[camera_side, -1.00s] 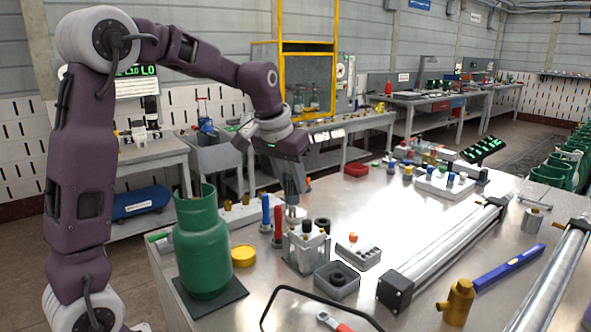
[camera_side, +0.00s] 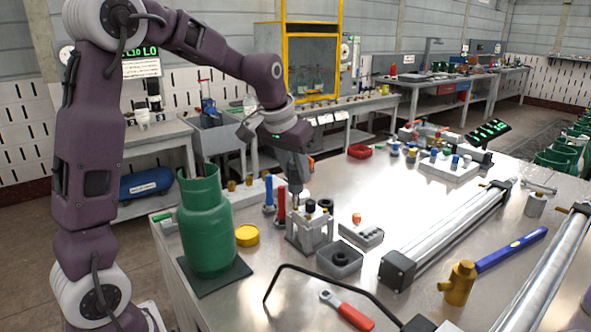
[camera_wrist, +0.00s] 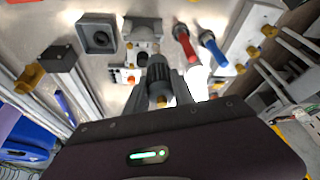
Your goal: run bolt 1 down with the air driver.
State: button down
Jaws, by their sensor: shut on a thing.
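My gripper (camera_side: 292,150) is shut on the grey air driver (camera_side: 296,172), which points down with a slight tilt. In the wrist view the air driver (camera_wrist: 159,77) sits between the fingers, with a brass fitting at its near end. Its lower end is at the back of a grey block fixture (camera_side: 310,235), over or close to its top. Dark-headed bolts (camera_side: 325,205) stand on the fixture. I cannot tell which is bolt 1, or whether the driver touches a bolt. The fixture (camera_wrist: 143,30) is partly hidden by the driver in the wrist view.
Red and blue tools (camera_side: 281,203) stand close behind the fixture. A green gas bottle (camera_side: 206,230) and yellow cap (camera_side: 247,235) are at left.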

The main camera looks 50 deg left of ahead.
jog(key=shift+f, duration=0.65)
dwell(2.4)
jog(key=shift+r, duration=3.15)
jog(key=shift+w, duration=0.1)
